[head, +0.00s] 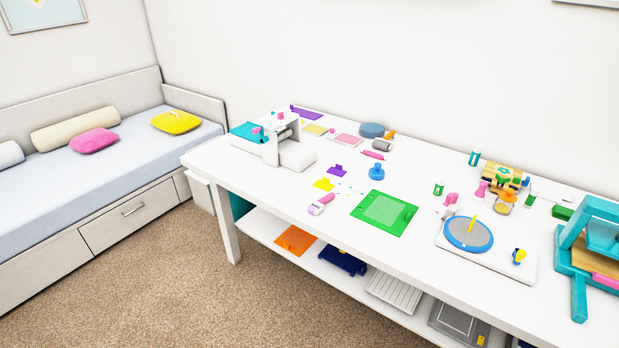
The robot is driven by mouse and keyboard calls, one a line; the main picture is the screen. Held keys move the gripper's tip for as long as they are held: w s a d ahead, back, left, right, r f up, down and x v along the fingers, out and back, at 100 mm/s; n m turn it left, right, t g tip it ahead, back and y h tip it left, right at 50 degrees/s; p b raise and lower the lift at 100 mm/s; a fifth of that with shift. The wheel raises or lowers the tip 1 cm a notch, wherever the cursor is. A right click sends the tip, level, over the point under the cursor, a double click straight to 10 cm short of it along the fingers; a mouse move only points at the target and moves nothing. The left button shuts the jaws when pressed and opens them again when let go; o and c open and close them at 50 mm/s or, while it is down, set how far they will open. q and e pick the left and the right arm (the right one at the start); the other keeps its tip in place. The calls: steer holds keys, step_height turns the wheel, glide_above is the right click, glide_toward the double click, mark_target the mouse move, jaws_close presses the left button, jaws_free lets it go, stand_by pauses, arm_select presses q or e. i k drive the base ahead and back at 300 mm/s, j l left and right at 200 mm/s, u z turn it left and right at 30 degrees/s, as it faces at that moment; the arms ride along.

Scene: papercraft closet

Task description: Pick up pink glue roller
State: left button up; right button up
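A pink and pale lavender hand tool (321,204), which looks like the pink glue roller, lies on the white table (270,187) near its front edge, left of the green mat. A slim pink piece (373,155) lies farther back, and small pink tools (481,188) stand to the right; at this size I cannot tell exactly what these are. Neither of my grippers shows in the head view.
A white machine (285,150) stands at the table's left end. A green mat (384,212) lies mid-table, and a round grey pad (468,233) sits on a white board to the right. A teal press (590,250) is at far right. A daybed (90,165) stands left, with open carpet before it.

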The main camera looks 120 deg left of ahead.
mark_target(315, 204)
steer(key=u, duration=3.65)
steer(key=i+j, duration=0.05)
